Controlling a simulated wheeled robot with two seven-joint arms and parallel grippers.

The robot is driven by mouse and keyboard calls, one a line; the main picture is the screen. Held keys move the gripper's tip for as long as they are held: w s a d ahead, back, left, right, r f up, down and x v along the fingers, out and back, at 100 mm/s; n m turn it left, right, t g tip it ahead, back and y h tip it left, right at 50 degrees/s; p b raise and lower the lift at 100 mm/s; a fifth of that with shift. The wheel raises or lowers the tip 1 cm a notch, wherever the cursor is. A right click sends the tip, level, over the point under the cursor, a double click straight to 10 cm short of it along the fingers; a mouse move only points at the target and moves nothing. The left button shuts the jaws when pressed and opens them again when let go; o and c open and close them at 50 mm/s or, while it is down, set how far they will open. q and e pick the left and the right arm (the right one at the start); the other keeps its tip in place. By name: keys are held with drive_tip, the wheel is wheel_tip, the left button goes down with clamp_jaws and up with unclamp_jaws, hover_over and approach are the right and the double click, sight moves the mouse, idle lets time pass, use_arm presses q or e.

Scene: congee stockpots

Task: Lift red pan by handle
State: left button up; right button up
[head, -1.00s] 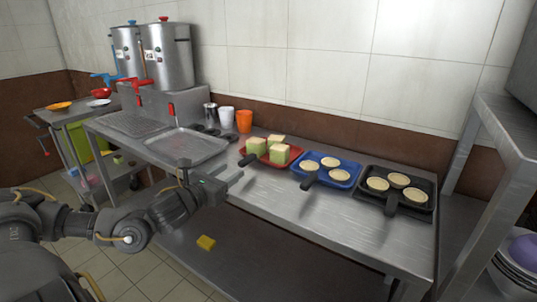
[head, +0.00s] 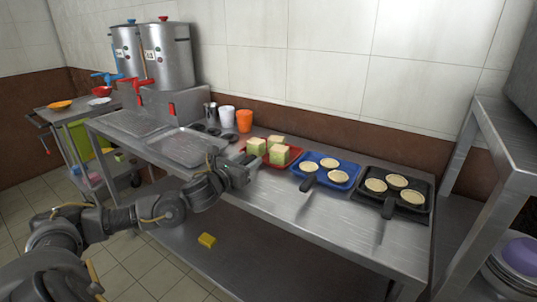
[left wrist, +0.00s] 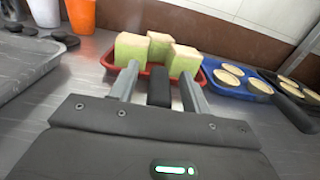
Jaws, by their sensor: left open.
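The red pan (head: 297,158) stands on the steel counter and holds several green-and-cream cubes. In the left wrist view the red pan (left wrist: 143,70) lies straight ahead, its dark handle (left wrist: 158,88) pointing back toward me. My left gripper (head: 249,164) is at the handle in the head view and hides most of it. In the left wrist view my left gripper (left wrist: 157,88) is open, with one finger on each side of the handle. The handle appears between the fingers; I cannot tell whether they touch it. My right gripper is not in view.
A blue pan (head: 347,184) and a black pan (head: 424,208), both with round pale pieces, stand to the right. A metal tray (head: 190,147), white cup (head: 227,117) and orange cup (head: 244,120) are to the left. The counter's front strip is clear.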

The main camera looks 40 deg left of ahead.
use_arm(q)
drive_tip(key=shift+w, duration=0.4)
clamp_jaws()
drive_tip(key=shift+r, duration=0.1)
